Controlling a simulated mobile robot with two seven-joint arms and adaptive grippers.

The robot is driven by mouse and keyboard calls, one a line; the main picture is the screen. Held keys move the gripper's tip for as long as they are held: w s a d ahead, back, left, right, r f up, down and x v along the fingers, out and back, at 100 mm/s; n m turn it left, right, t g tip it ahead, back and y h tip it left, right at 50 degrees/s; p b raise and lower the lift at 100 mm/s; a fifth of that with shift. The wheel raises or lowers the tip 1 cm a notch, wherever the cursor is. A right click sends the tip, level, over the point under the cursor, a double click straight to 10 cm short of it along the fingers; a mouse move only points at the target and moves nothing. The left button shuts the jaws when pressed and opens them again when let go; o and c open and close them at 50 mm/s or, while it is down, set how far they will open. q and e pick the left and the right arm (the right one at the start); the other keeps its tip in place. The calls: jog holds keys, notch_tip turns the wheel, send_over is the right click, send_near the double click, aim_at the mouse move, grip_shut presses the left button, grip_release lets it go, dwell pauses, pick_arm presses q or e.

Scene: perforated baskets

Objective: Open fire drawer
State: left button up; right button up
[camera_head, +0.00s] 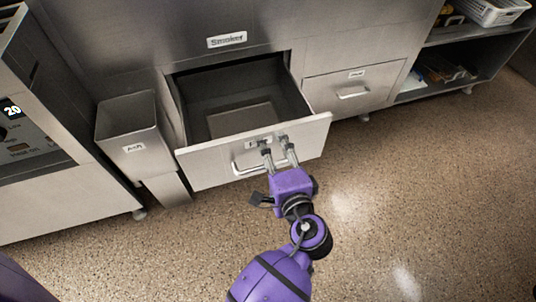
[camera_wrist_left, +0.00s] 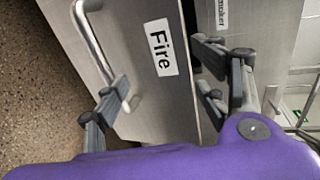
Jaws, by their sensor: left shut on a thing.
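The fire drawer (camera_head: 200,172) stands pulled out from the steel cabinet below the Smoker label (camera_head: 227,40). Its inside shows, with a pale flat panel on the bottom. The drawer front carries a bar handle (camera_head: 243,172), also seen in the left wrist view (camera_wrist_left: 88,35), and a Fire label (camera_wrist_left: 160,47). My left gripper (camera_head: 276,147) is at the drawer front, by the right part of the handle. In the left wrist view its fingers (camera_wrist_left: 165,78) stand on either side of the label, shut on the drawer; the exact contact is unclear. My right gripper is not in view.
An Ash bin (camera_head: 128,125) stands left of the drawer, beside an appliance with a display (camera_head: 15,115). A shut drawer (camera_head: 325,92) is on the right. Open shelves (camera_head: 485,50) with a white basket (camera_head: 490,12) stand far right. The speckled floor (camera_head: 420,190) in front is clear.

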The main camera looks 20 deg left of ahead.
pick_arm(q)
jog(key=shift+s+d, duration=0.15)
jog(key=shift+s, duration=0.35)
jog(key=c, duration=0.4)
jog(key=shift+f+p+v, duration=0.2)
jog(key=shift+p+v, duration=0.1)
jog(key=shift+v, duration=0.75)
jog(key=shift+f+p+v, duration=0.15)
jog(key=shift+p+v, duration=0.1)
jog(key=shift+v, duration=0.75)
jog(key=shift+f+p+v, duration=0.2)
jog(key=shift+p+v, duration=0.1)
jog(key=shift+v, duration=0.75)
jog(key=shift+s, duration=0.15)
